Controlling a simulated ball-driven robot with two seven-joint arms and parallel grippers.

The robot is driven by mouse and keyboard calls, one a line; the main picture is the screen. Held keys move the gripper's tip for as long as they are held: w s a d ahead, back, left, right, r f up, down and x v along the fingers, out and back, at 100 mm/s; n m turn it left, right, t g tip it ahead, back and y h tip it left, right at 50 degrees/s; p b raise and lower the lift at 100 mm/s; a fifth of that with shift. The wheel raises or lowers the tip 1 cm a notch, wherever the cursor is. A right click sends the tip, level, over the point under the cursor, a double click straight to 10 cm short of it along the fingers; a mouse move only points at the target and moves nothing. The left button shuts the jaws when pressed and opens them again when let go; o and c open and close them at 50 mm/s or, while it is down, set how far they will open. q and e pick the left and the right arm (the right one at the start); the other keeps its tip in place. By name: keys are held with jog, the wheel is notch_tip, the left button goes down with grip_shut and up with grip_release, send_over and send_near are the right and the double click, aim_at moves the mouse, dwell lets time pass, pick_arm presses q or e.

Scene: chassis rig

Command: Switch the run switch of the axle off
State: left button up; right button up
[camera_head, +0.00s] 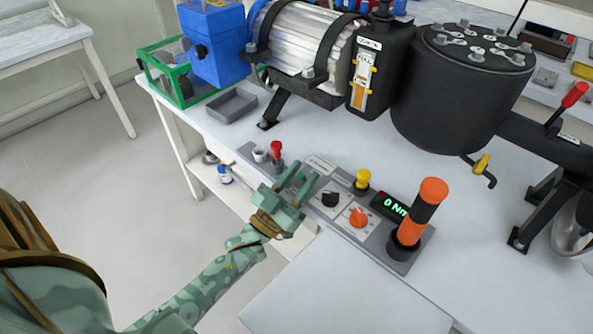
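A grey control panel (322,164) lies on the white bench. It carries a black rotary knob (330,197), an orange rotary knob (358,216), a yellow knob (363,178) and a red-topped lever (276,151). I cannot read which control is the run switch. A green display (391,206) reads 0 Nm. The axle assembly, with a large black drum (462,95), stands behind the panel. My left gripper (291,186) is over the panel's left part, left of the black knob, and hides some of it. Its finger gap is unclear. My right gripper is out of view.
An orange-and-black handle (420,215) stands upright at the panel's right end. A grey tray (231,106) and a green-framed box (160,72) are at the back left. A yellow-gripped crank (482,166) hangs below the drum. The bench front right is clear.

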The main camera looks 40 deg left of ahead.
pick_arm(q)
jog(key=v, duration=1.6)
jog(key=shift+s+p, duration=0.15)
jog(key=shift+p, duration=0.15)
jog(key=shift+f, duration=0.15)
